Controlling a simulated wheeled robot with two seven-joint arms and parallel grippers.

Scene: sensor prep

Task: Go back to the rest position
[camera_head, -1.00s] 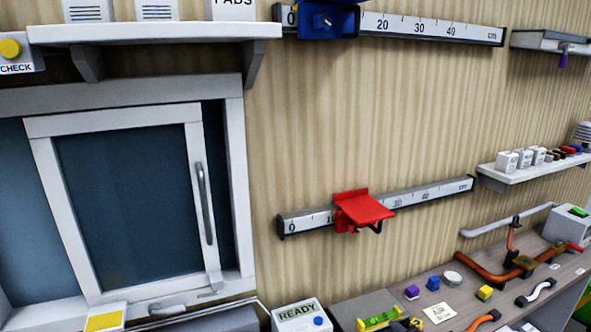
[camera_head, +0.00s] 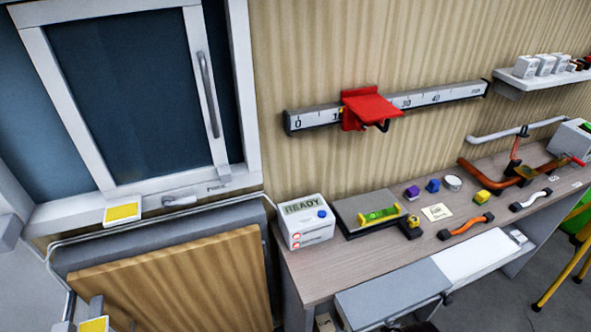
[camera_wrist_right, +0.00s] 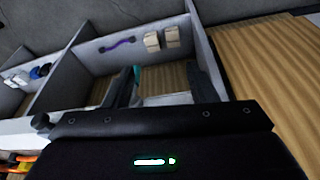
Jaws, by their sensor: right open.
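My right gripper (camera_wrist_right: 165,78) shows in the right wrist view with its two dark fingers apart and nothing visible between them. Beyond the fingers is a grey-walled compartment (camera_wrist_right: 95,58) with a wood-grain surface inside. A purple handle (camera_wrist_right: 117,44) and two beige blocks (camera_wrist_right: 161,39) show at its far wall.
A workbench (camera_head: 318,278) runs along the wall with a READY box (camera_head: 304,222), a level (camera_head: 380,215) and several small parts. A drawer (camera_head: 395,292) stands out at its front. A red slider (camera_head: 370,107) sits on the wall ruler. A wood-grain panel (camera_head: 175,280) is at lower left.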

